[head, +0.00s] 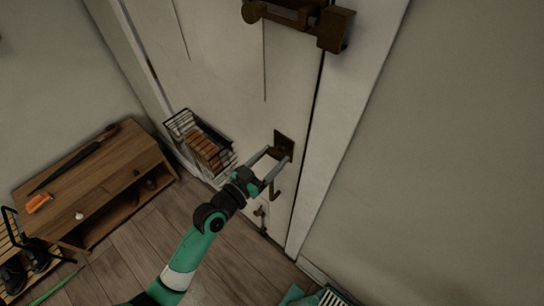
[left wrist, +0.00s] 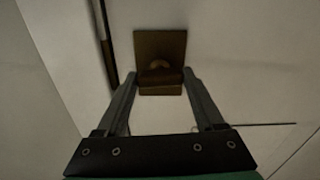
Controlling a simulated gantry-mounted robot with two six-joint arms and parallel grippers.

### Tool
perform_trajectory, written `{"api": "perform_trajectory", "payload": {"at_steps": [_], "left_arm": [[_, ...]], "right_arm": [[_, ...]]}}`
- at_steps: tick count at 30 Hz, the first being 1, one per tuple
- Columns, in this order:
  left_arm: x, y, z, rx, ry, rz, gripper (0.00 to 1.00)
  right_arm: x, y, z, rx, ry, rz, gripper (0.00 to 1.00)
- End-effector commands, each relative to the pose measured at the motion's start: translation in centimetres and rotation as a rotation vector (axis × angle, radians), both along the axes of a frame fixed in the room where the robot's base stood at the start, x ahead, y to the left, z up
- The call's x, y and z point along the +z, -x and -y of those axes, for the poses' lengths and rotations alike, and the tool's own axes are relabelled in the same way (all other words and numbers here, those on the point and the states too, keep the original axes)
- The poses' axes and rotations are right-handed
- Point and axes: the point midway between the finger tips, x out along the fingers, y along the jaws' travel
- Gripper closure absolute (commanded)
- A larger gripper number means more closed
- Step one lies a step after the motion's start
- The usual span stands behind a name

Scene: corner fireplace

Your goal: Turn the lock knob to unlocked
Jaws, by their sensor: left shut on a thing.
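The brown lock knob (left wrist: 158,76) sits on a square brown plate (left wrist: 160,43) on the white door (head: 225,75). The plate also shows in the head view (head: 283,138), right of centre, near the door's right edge. My left gripper (head: 281,154) reaches up to it from below. In the left wrist view my left gripper (left wrist: 160,75) has one finger on each side of the knob, shut on it. The fingers partly hide the knob in the head view, and its exact turn is hard to read. My right gripper is not in view.
A wooden bench (head: 95,175) stands at the left wall.

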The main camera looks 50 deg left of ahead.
Motion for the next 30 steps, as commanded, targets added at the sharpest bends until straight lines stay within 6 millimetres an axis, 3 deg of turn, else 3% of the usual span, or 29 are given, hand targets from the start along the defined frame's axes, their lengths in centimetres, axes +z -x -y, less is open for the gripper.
{"api": "perform_trajectory", "payload": {"at_steps": [30], "left_arm": [[0.1, 0.0, 0.0, 0.001, 0.897, 0.099, 0.86]], "right_arm": [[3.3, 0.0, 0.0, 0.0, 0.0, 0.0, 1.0]]}}
